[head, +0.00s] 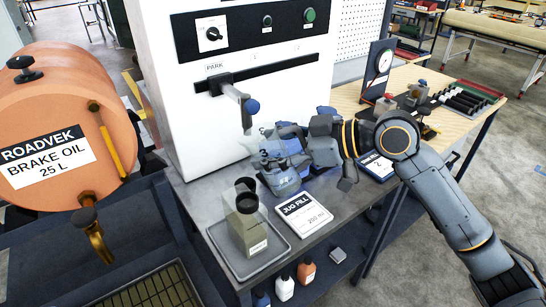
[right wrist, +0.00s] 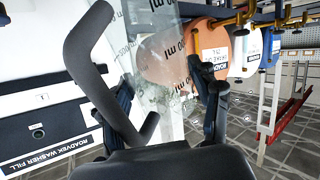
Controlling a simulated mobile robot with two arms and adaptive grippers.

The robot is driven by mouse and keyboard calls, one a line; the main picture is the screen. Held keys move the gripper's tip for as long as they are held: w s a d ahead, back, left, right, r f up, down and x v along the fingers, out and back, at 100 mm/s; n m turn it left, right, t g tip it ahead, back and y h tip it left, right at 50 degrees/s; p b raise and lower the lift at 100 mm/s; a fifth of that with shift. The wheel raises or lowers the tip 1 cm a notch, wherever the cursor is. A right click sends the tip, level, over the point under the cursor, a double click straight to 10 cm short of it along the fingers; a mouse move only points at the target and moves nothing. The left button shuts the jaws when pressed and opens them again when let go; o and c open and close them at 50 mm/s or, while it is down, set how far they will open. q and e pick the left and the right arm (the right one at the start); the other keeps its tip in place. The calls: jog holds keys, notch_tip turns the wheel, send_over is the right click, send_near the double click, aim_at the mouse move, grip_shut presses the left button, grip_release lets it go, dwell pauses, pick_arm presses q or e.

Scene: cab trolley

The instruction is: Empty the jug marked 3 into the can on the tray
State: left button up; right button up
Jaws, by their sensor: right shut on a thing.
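The can (head: 251,232) is a grey-beige box with a dark round mouth, standing on the shallow tray (head: 280,256) on the bench. My right gripper (head: 268,150) is just behind and above the can. It is shut on a clear jug (right wrist: 160,70) with "ml" markings and a black handle (right wrist: 82,75) between its fingers. In the head view the jug is a faint transparent shape above the can, partly hidden by blue-grey shapes at the gripper. I cannot make out the number 3, the jug's tilt or its contents. My left gripper is not in view.
A "JUG FILL" card (head: 304,214) lies right of the tray. An orange brake oil drum (head: 60,120) with a tap stands at left. A white cabinet (head: 230,110) with a projecting lever rises behind. Bottles (head: 285,288) stand below the bench. A gauge (head: 379,65) stands at back right.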

jog(key=shift+a+m+y+b, duration=0.25)
jog(key=shift+m+y+b, duration=0.25)
jog(key=shift+y+b, duration=1.65)
jog(key=shift+r+t+b, duration=0.25)
jog(key=shift+t+b, duration=0.15)
jog(key=shift+b, duration=0.85)
